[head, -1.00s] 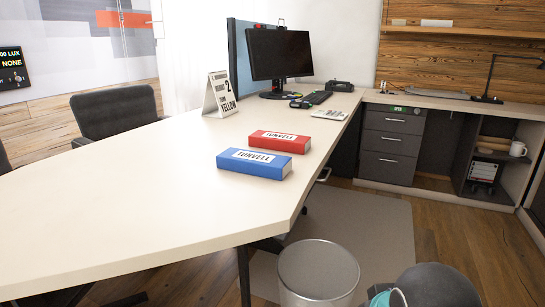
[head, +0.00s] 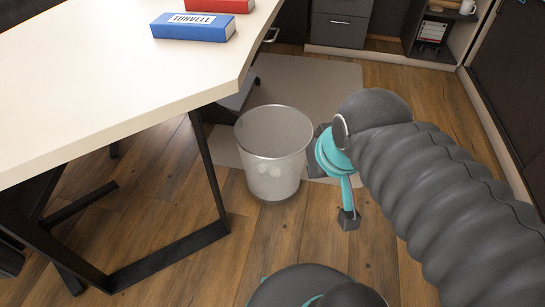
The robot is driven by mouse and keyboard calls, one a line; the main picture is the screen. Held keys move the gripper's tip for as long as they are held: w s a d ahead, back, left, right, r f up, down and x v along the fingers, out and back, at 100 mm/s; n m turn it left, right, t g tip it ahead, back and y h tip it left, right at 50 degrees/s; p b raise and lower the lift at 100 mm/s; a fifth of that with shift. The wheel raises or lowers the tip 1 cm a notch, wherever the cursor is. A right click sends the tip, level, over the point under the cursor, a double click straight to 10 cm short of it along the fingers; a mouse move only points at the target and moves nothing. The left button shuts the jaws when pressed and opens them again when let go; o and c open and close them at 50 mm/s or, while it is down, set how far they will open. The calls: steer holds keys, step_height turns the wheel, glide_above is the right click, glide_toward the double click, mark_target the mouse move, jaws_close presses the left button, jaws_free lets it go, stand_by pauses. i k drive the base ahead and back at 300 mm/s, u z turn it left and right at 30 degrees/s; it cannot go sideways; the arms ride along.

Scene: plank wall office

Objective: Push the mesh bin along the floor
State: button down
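The mesh bin (head: 272,150) stands upright on the wooden floor beside the desk's black leg. It is silvery, round and see-through, with pale crumpled shapes low inside it. My gripper (head: 334,188), teal with dark fingertips, is just right of the bin in the head view. Its two fingertips are spread apart with nothing between them. One fingertip is close to the bin's right side; I cannot tell whether it touches.
The pale desk (head: 110,85) and its black leg frame (head: 170,255) stand left of the bin. A grey mat (head: 315,85) lies behind it. Drawers (head: 338,30) line the back. Bare wooden floor (head: 270,235) is open in front.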

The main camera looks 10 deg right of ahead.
mark_target(271, 141)
steer(key=u, duration=2.25)
steer(key=k, duration=1.2)
steer(key=z, duration=1.85)
steer(key=i, duration=0.5)
